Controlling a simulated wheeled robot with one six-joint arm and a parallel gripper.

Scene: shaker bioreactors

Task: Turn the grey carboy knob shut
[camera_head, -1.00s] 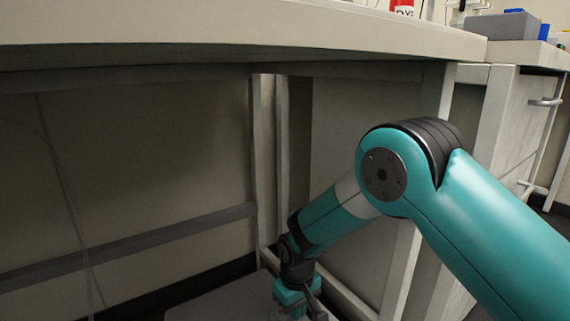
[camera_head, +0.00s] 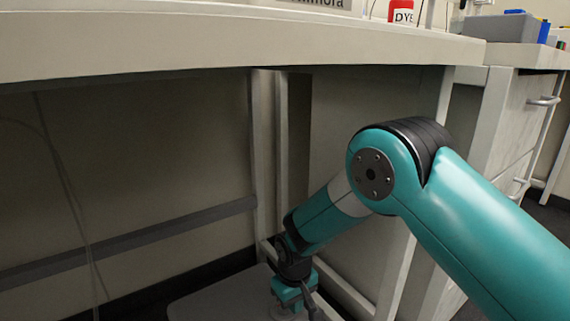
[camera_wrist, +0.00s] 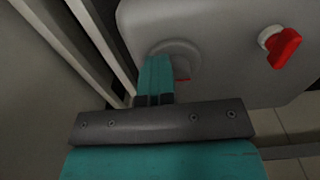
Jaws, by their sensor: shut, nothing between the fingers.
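A grey carboy (camera_wrist: 220,25) fills the upper part of the wrist view. A red knob (camera_wrist: 284,47) on a pale round fitting sticks out of it at the right, clear of my gripper. A round grey collar (camera_wrist: 183,52) on the carboy sits behind my fingers, with a small bit of red (camera_wrist: 183,80) showing beside them; the rest is hidden. My gripper (camera_wrist: 156,65) is shut and empty, its tips in front of the collar; contact cannot be told. In the head view my gripper's fingers are not clear, and a grey surface (camera_head: 220,300) lies beside the wrist under the bench.
The bench top (camera_head: 200,50) overhangs my arm. Bench legs (camera_head: 265,150) and a cross rail (camera_head: 130,240) stand behind. Thin tubing (camera_head: 75,210) hangs at the left. A red DYE bottle (camera_head: 401,12) and a grey bin (camera_head: 500,27) stand above.

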